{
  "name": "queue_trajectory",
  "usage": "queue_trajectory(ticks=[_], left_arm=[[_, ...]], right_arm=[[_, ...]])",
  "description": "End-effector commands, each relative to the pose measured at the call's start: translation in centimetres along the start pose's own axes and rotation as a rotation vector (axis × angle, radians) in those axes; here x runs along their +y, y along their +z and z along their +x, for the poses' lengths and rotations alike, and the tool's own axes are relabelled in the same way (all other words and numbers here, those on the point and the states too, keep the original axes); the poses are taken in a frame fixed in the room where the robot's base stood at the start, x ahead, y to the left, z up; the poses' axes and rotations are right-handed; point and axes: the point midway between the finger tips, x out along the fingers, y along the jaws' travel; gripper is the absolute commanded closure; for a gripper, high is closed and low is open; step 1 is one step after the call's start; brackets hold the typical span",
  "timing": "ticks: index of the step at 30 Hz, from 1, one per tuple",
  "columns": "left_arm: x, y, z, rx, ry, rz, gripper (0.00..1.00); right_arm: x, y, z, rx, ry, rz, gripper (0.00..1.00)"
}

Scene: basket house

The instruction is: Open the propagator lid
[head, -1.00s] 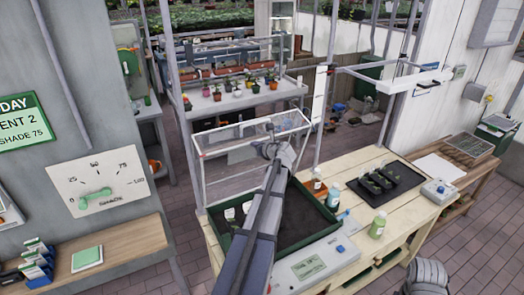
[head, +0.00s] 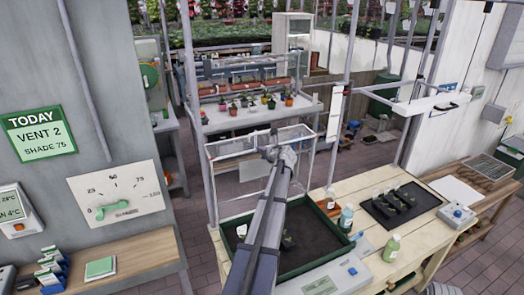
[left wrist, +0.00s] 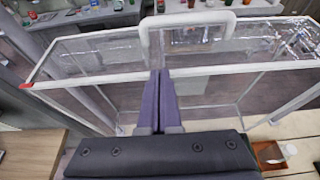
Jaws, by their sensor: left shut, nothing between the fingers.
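The propagator's clear lid (head: 236,150) with a white frame stands raised, tilted up at the back of the green-rimmed tray (head: 294,272) on the wooden bench. The tray holds dark soil and a few small seedlings and labels. My left gripper (head: 274,138) is at the lid's upper part. In the left wrist view its fingers (left wrist: 160,85) are shut with nothing between them, close to the lid's white frame and handle (left wrist: 190,20). I cannot tell whether they touch the lid. In the head view, only a piece of my right arm shows at the bottom right edge.
Bottles (head: 391,248) and a grey control box (head: 330,282) stand beside the tray. A black seedling tray (head: 399,203) lies on the bench to the right. A dial panel (head: 117,197) is on the left wall. A potting table (head: 250,112) stands behind.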

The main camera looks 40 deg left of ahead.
Motion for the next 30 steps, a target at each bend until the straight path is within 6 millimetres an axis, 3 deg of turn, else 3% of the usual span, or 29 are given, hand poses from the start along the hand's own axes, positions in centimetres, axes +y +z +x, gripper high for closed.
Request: queue_trajectory(ticks=[5, 11, 12, 18, 24, 30], left_arm=[[-0.1, -0.4, -0.8, 0.0, -0.001, 0.001, 1.0], [-0.2, -2.0, -4.3, 0.0, -0.003, 0.002, 1.0], [-0.2, -0.7, -5.3, 0.0, -0.002, 0.001, 1.0], [-0.2, 0.9, -9.2, -0.001, -0.002, 0.001, 1.0], [-0.3, 1.7, -11.8, 0.0, -0.001, 0.001, 1.0], [-0.3, 2.0, -12.9, 0.0, 0.0, -0.001, 1.0]], right_arm=[[0.0, 0.0, 0.1, 0.0, 0.0, 0.0, 1.0], [0.0, 0.0, 0.2, 0.0, 0.0, 0.0, 1.0], [0.1, 0.1, -1.3, 0.0, 0.0, 0.0, 1.0], [0.4, 0.3, -4.2, -0.002, 0.0, -0.003, 1.0], [0.5, 0.4, -6.0, -0.002, -0.001, 0.007, 1.0], [0.6, 0.5, -6.6, -0.003, -0.002, 0.013, 1.0]])
